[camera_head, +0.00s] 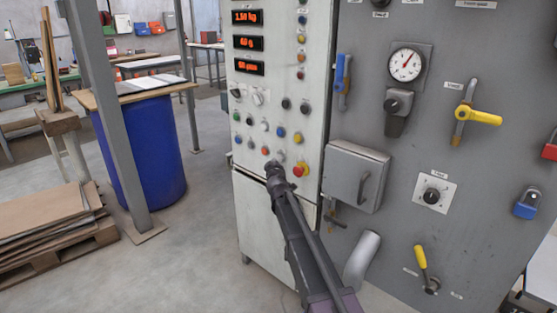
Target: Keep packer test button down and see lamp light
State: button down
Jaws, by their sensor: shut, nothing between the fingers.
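A column of small lamps or buttons (301,37) runs down the panel's upper right; none clearly glows. My gripper (273,166) is shut and empty, its tip just below the lowest button row. I cannot tell whether it touches the panel.
A red-and-yellow emergency stop (300,169) sits close right of my gripper. Red digital displays (248,42) are above. A grey box with a handle (356,176), a gauge (406,64) and yellow-handled valves (478,115) are to the right. A blue drum (146,150) stands left.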

jog(key=shift+w+d, duration=0.55)
jog(key=shift+w, duration=0.2)
dwell(2.8)
jog(key=shift+s+a, duration=0.1)
jog(key=shift+s, duration=0.05)
dwell(0.6)
jog(key=shift+s+a, duration=0.45)
jog(key=shift+s, duration=0.15)
jog(key=shift+s+a, duration=0.8)
jog(key=shift+s, duration=0.2)
jog(key=shift+s+a, duration=0.75)
jog(key=shift+s, duration=0.2)
